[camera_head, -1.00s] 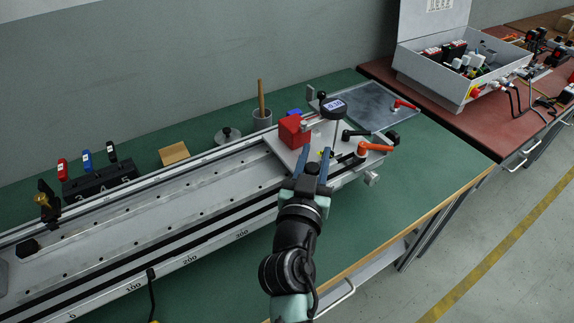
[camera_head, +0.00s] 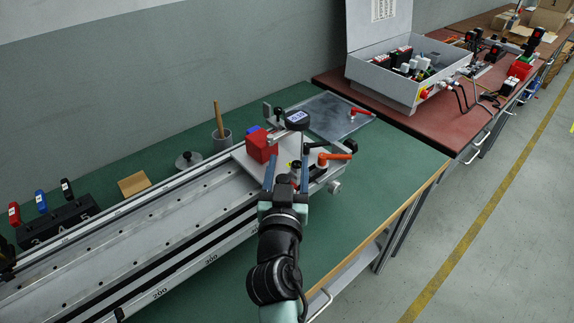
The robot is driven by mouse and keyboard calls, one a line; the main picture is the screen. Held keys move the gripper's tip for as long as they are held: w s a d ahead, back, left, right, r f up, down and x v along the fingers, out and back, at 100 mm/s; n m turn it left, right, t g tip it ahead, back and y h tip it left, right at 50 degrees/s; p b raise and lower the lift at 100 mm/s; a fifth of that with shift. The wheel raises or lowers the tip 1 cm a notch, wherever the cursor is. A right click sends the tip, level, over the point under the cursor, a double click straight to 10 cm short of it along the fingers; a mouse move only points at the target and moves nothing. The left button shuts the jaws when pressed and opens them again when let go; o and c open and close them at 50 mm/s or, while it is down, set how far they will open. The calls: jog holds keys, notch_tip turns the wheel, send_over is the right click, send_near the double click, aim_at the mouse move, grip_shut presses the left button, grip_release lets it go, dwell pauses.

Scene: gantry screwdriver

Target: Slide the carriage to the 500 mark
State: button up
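The carriage (camera_head: 243,158) is a light grey plate near the far right end of a long metal rail (camera_head: 130,245). Whether the fingers touch anything is unclear. A scale runs along the rail's front face; a 200 label (camera_head: 160,293) shows. The 500 mark cannot be made out.
A cup with a wooden stick (camera_head: 221,136), a round metal disc (camera_head: 188,160) and a tan block (camera_head: 133,184) stand behind the rail. The green bench top is clear front right.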

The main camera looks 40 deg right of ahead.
jog(key=shift+a, duration=0.15)
jog(key=shift+s+a+f, duration=0.1)
jog(key=shift+s+a, duration=0.05)
jog(key=shift+a, duration=0.05)
jog(key=b+v, duration=0.2)
jog(key=v, duration=1)
jog(key=shift+s, duration=0.2)
jog(key=shift+a+r, duration=0.1)
jog(key=shift+r, duration=0.1)
